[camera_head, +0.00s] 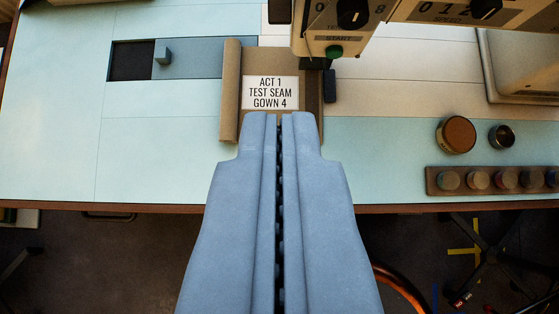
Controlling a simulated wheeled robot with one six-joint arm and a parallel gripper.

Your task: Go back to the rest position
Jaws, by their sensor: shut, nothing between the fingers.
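My gripper (279,118) is a pair of long blue-grey fingers that run up the middle of the view. The fingers lie close together with only a thin dark gap between them, shut and empty. The tips appear just below a white label (270,92) reading "ACT 1 TEST SEAM GOWN 4". The label lies on a brown piece (231,95) with a rolled left edge, partly hidden by the fingertips. I cannot tell whether the tips touch it.
A machine with a green START button (334,51) stands at the top centre-right. A dark slot (132,61) with a grey slider (162,55) is at the upper left. A round tin (456,134), small cup (502,137) and spool rack (490,181) are at right. The left tabletop (60,150) is clear.

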